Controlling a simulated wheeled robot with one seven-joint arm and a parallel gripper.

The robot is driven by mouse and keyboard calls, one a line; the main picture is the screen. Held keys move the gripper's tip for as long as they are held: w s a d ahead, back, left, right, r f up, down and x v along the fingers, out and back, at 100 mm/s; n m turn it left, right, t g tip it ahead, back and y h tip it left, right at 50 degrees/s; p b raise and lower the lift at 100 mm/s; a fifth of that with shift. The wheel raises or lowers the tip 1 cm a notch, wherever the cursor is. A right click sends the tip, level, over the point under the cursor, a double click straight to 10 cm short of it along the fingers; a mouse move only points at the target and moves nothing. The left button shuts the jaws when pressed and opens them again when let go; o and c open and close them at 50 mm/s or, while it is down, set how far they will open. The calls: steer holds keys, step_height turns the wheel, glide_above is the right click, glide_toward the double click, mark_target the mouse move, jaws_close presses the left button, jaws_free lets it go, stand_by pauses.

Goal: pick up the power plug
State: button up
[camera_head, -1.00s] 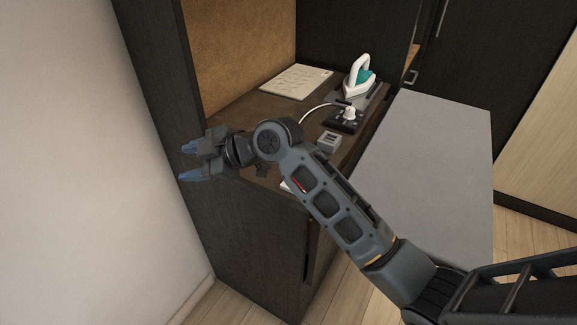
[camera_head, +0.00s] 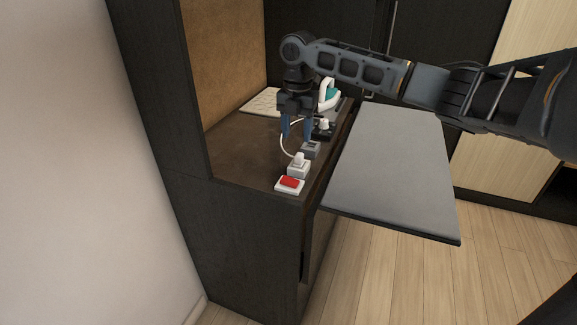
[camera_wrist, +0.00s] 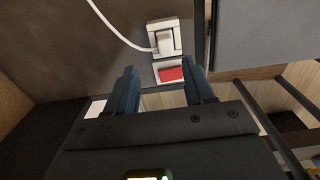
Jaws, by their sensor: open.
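The white power plug (camera_head: 298,159) stands upright on a white socket block (camera_head: 298,171) near the front of the dark counter. A white cable curves away from it. In the wrist view the plug (camera_wrist: 166,43) is at top centre, beyond my fingertips, with its cable running to the upper left. My gripper (camera_head: 296,132) points down with blue fingers apart and empty. It is above the counter, farther back than the plug in the head view. In the wrist view my gripper (camera_wrist: 159,70) has a finger on either side of the red switch, with the plug beyond.
A red switch on a white base (camera_head: 289,184) sits in front of the plug. A grey block (camera_head: 311,149), a black plate with a white knob-like piece (camera_head: 325,125) and an iron (camera_head: 329,95) lie behind. A grey board (camera_head: 390,170) projects right. A wall panel borders the left.

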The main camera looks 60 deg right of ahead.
mark_target(299, 154)
steer(key=shift+s+d+f+p, duration=0.15)
steer(key=shift+f+p, duration=0.15)
steer(key=shift+f, duration=1)
steer(key=shift+s+a+f+p, duration=0.1)
steer(key=shift+f+p, duration=0.2)
steer(key=shift+f, duration=0.95)
steer(key=shift+s+d+f+p, duration=0.15)
steer(key=shift+f+p, duration=0.15)
steer(key=shift+f, duration=1)
steer(key=shift+c, duration=0.3)
jaws_close()
steer(key=shift+r, duration=0.1)
steer(key=shift+r, duration=0.5)
step_height(299, 154, up, 2)
steer(key=shift+r+b, duration=0.25)
steer(key=shift+b, duration=0.3)
steer(key=s+d+r+p, duration=0.1)
steer(key=s+d+r, duration=0.6)
steer(key=r, duration=0.4)
steer(key=shift+s+d+r, duration=0.2)
steer(key=shift+s+d, duration=0.15)
steer(key=shift+s, duration=0.5)
